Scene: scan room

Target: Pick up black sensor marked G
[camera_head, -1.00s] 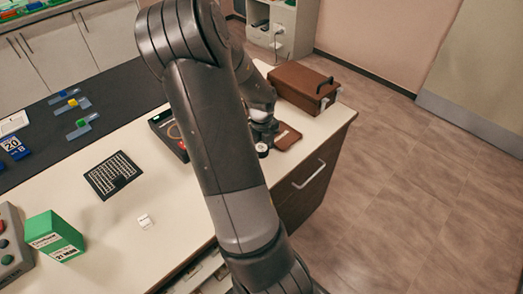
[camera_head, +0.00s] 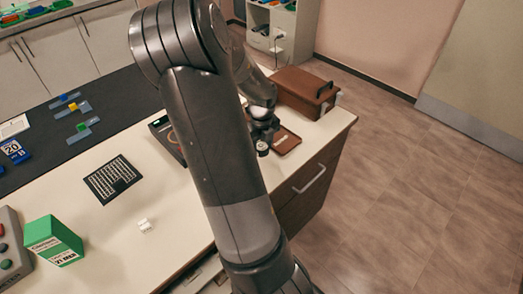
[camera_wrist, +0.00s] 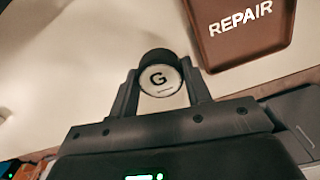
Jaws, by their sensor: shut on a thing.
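The black sensor (camera_wrist: 157,78) has a round white face marked G. It shows in the wrist view between the two fingers of my gripper (camera_wrist: 160,92), which is shut on it. In the head view the sensor (camera_head: 262,146) is a small dark round thing with a pale face at the end of my gripper (camera_head: 263,135), near the right end of the counter. My arm hides part of the counter there. I cannot tell whether the sensor is clear of the surface.
A brown tray marked REPAIR (camera_wrist: 240,45) lies right beside my gripper. A brown case with a handle (camera_head: 303,90) stands behind it on the counter (camera_head: 120,235). A black chart (camera_head: 112,179), a small white block (camera_head: 145,226) and a green box (camera_head: 53,240) are at the left.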

